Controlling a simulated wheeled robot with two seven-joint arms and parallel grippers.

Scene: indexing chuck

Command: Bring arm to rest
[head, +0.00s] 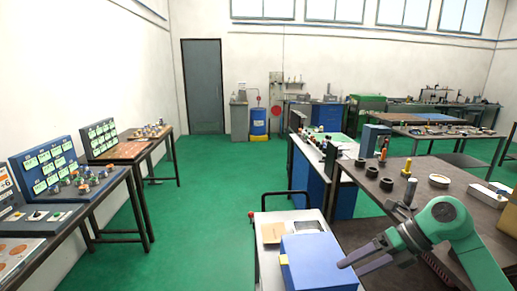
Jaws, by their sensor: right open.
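My right arm, green and grey, comes in from the lower right. Its right gripper (351,267) is open, with dark fingers pointing left and slightly down. The fingers appear in front of or over the right side of a blue box (310,262); I cannot tell whether they touch it. Nothing shows between the fingers. My left gripper is not in view. No chuck can be made out clearly.
A dark table (460,203) on the right bears several dark rings (386,184), a white round dish (439,181) and pale trays (482,195). The blue box sits on a cart (262,217). Benches with panels (48,169) line the left wall. Green floor (200,220) between is clear.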

